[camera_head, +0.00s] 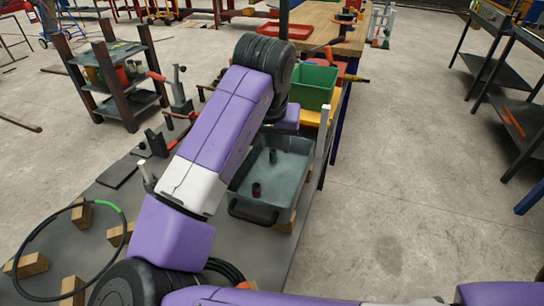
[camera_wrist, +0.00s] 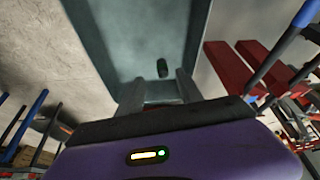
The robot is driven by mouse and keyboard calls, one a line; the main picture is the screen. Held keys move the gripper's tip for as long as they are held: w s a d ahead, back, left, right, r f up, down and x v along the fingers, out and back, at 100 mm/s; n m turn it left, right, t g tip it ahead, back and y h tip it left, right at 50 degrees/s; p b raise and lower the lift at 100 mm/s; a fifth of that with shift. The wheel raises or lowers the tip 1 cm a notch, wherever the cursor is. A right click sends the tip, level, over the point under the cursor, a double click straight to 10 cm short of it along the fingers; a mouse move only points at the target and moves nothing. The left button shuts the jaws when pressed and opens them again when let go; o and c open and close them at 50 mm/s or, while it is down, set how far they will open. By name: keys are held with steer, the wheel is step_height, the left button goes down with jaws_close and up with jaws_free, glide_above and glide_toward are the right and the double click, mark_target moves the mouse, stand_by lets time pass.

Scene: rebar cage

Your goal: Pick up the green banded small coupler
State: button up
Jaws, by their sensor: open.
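A small dark coupler with a green band (camera_head: 273,156) stands in the grey tray (camera_head: 237,200), towards its far side. A second small coupler with a reddish band (camera_head: 256,189) stands nearer in the same tray. In the wrist view one dark greenish coupler (camera_wrist: 162,68) shows against the tray floor (camera_wrist: 125,35), just beyond the fingertips and roughly in line with the gap between them. My gripper (camera_wrist: 158,88) is open and empty, apart from the coupler. In the head view my arm reaches over the tray's far end and the fingers are hidden.
A green bin (camera_head: 313,86) stands just beyond the tray, close to my wrist. A wooden workbench (camera_head: 325,25) with a red tray (camera_head: 286,31) is behind. A black cable loop and wooden blocks (camera_head: 82,214) lie at left.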

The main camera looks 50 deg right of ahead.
mark_target(273, 150)
steer(key=x, duration=0.5)
steer(key=shift+w+d+b, duration=0.1)
steer(key=shift+w+b, duration=0.2)
steer(key=shift+w, duration=0.05)
steer(key=shift+c, duration=0.2)
jaws_close()
